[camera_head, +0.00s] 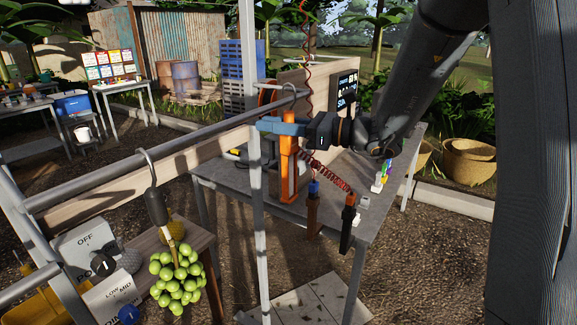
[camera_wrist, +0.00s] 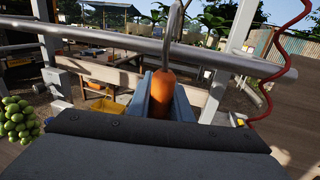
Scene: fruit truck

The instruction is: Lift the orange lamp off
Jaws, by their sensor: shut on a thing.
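The orange lamp (camera_head: 288,170) is a tall upright orange body with a metal hook (camera_head: 290,91) at its top, at the metal rail (camera_head: 150,163). My gripper (camera_head: 287,128) is shut on its upper part, from the side. In the wrist view the orange top (camera_wrist: 162,84) sits between the two blue-grey fingers of my gripper (camera_wrist: 163,100). The hook (camera_wrist: 172,38) rises in front of the rail (camera_wrist: 240,62) there and its curve reaches above it. I cannot tell whether the hook still bears on the rail. The lamp's lower part is hidden in the wrist view.
A green grape bunch (camera_head: 178,280) hangs from another hook on the rail at the left. An upright post (camera_head: 254,200) stands close beside the lamp. A grey table (camera_head: 330,222) with a board and coiled red cord (camera_head: 330,172) is behind. Switch boxes (camera_head: 85,243) stand lower left.

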